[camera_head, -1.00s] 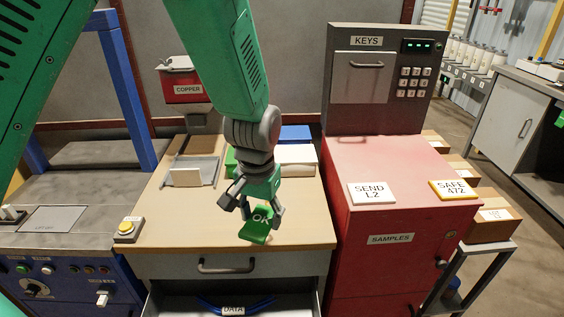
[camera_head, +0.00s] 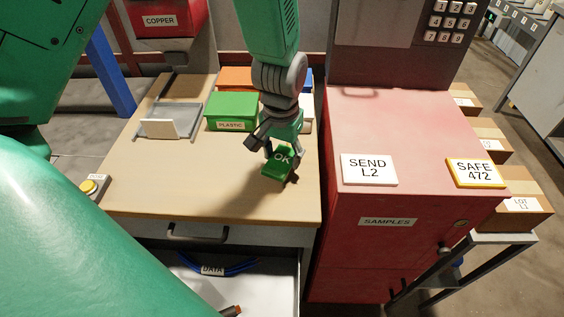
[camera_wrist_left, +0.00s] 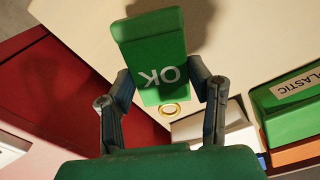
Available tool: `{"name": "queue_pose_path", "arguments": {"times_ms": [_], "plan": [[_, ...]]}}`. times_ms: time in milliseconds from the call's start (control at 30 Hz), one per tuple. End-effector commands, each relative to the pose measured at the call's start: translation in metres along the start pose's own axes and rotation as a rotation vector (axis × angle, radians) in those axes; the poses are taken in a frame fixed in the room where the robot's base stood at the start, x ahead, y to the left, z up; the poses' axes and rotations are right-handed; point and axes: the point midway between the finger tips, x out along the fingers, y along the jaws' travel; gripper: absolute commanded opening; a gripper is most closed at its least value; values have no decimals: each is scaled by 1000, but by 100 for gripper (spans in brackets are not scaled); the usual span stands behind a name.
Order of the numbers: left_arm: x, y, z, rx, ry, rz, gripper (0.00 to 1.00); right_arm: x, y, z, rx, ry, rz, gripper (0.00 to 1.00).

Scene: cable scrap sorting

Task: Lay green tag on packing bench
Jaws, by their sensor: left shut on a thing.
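The green tag (camera_head: 276,165), marked OK, is held in my left gripper (camera_head: 279,150). It hangs above the right part of the wooden-topped bench (camera_head: 170,190), tilted in the head view. In the left wrist view the tag (camera_wrist_left: 150,60) sits between the two fingers of my left gripper (camera_wrist_left: 160,88), which are shut on it. A small gap to the bench top seems to show by the shadow, but I cannot tell its height. My right gripper is not in view.
A green PLASTIC bin (camera_head: 231,108) and a grey tray with a blank card (camera_head: 160,128) stand on the bench's back. A red SAMPLES cabinet (camera_head: 400,120) adjoins at right. An open drawer (camera_head: 270,282) with blue cable lies below. The bench's front middle is clear.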

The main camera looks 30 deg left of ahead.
Motion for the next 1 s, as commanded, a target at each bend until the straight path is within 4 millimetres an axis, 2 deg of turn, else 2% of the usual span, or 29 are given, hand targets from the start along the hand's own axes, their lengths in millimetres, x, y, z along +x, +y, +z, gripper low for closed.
{"name": "queue_pose_path", "arguments": {"times_ms": [300, 633, 667, 700, 733, 1000], "plan": [[37, 0, 2, 0, -1, 1, 30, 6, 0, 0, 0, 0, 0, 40], [39, 0, 3, 0, 0, 1, 30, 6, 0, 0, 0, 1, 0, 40], [39, 0, 3, 0, 0, 1, 50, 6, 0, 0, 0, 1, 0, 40], [39, 0, 2, 0, 0, 1, 64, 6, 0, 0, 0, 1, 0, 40], [39, 0, 2, 0, 0, 1, 67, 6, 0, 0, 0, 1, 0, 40], [38, 0, 2, 0, 0, 0, 67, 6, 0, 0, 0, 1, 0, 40]]}}
